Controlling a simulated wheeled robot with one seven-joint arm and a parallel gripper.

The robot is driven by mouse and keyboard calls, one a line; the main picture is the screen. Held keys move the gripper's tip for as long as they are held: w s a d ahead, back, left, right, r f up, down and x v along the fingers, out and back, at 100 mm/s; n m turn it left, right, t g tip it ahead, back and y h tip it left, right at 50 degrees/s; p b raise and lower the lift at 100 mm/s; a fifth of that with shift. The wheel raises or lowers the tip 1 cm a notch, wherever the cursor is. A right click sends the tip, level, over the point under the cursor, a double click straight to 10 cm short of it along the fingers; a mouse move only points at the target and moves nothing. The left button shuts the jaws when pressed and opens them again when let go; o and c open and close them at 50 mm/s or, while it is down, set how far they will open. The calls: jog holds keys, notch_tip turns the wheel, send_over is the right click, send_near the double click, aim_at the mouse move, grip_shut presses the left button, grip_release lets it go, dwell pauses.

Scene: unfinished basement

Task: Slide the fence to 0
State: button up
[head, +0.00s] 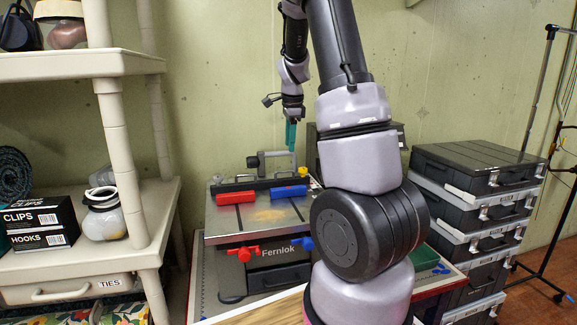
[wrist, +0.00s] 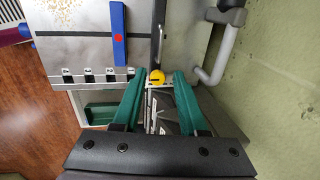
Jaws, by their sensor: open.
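The grey machine table, marked Fernlok (head: 275,252), stands against the wall in the head view. The dark fence (head: 240,184) lies across its top, with a red block (head: 228,198) and a blue block (head: 289,191) along its front. A yellow knob (head: 303,172) shows near the fence's right end. In the wrist view the dark fence bar (wrist: 158,30) runs up from the yellow knob (wrist: 157,77). My gripper (head: 291,148), with green fingers, is above the table's right part. In the wrist view its open fingers (wrist: 158,82) appear either side of the knob; contact is unclear.
A row of small scale labels (wrist: 98,75) lines the table edge; their figures are unreadable. A grey curved handle (wrist: 222,55) is close to the right finger. Red (head: 243,253) and blue (head: 303,244) knobs project in front. Stacked black cases (head: 475,170) stand right, a shelf (head: 85,65) left.

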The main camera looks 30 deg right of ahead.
aim_at(289, 171)
jog(key=f, duration=0.3)
jog(key=w+f, duration=0.1)
jog(key=f, duration=0.5)
jog(key=shift+w+d, duration=0.2)
jog(key=shift+w, duration=0.2)
grip_shut()
dwell(0.8)
